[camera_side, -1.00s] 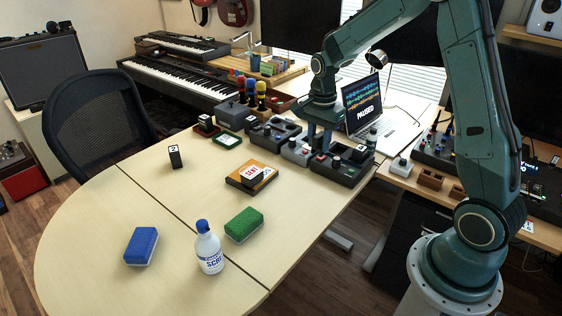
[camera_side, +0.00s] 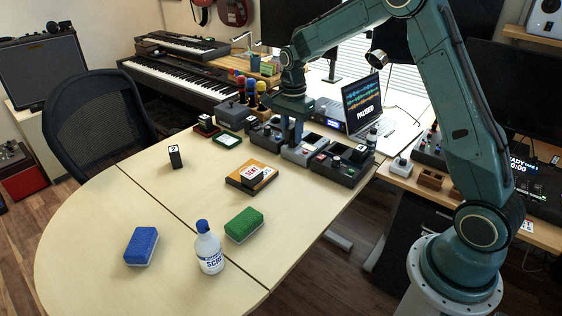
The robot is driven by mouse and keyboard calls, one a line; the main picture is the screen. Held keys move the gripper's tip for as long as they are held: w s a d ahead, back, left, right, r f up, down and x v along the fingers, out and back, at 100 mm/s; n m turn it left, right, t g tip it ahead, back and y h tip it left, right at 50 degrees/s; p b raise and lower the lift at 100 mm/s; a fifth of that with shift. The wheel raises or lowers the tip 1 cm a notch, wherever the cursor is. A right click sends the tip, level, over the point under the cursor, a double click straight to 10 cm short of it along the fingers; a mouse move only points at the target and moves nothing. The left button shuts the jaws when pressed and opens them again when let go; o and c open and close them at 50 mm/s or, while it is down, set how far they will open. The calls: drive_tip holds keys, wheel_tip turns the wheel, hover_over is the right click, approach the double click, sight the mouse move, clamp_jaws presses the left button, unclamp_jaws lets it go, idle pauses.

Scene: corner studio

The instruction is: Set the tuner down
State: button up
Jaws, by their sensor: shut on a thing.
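My gripper (camera_side: 291,141) points down over the row of dark and grey trays, left of the laptop. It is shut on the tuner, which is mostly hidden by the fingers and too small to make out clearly. Below and around the fingers are a dark tray (camera_side: 259,138) on the left, a grey tray (camera_side: 303,156) in the middle and a dark tray (camera_side: 336,174) on the right. I cannot tell whether the tuner touches a tray.
Shakers with coloured tops (camera_side: 261,88) stand close behind left of my gripper. The laptop (camera_side: 362,103) stands to the right. The table's left part is mostly clear.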

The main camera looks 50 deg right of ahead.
drive_tip(key=w+a, duration=0.8)
drive_tip(key=w, duration=0.5)
drive_tip(key=w+a, duration=0.5)
drive_tip(key=a, duration=0.7)
drive_tip(key=shift+w+f, duration=0.15)
drive_tip(key=shift+w, duration=0.05)
drive_tip(key=shift+a+f, duration=0.1)
drive_tip(key=shift+f, duration=0.05)
wheel_tip(320, 180, down, 20)
drive_tip(key=shift+r, duration=0.15)
idle(0.4)
drive_tip(key=o, duration=0.9)
drive_tip(key=shift+o, duration=0.2)
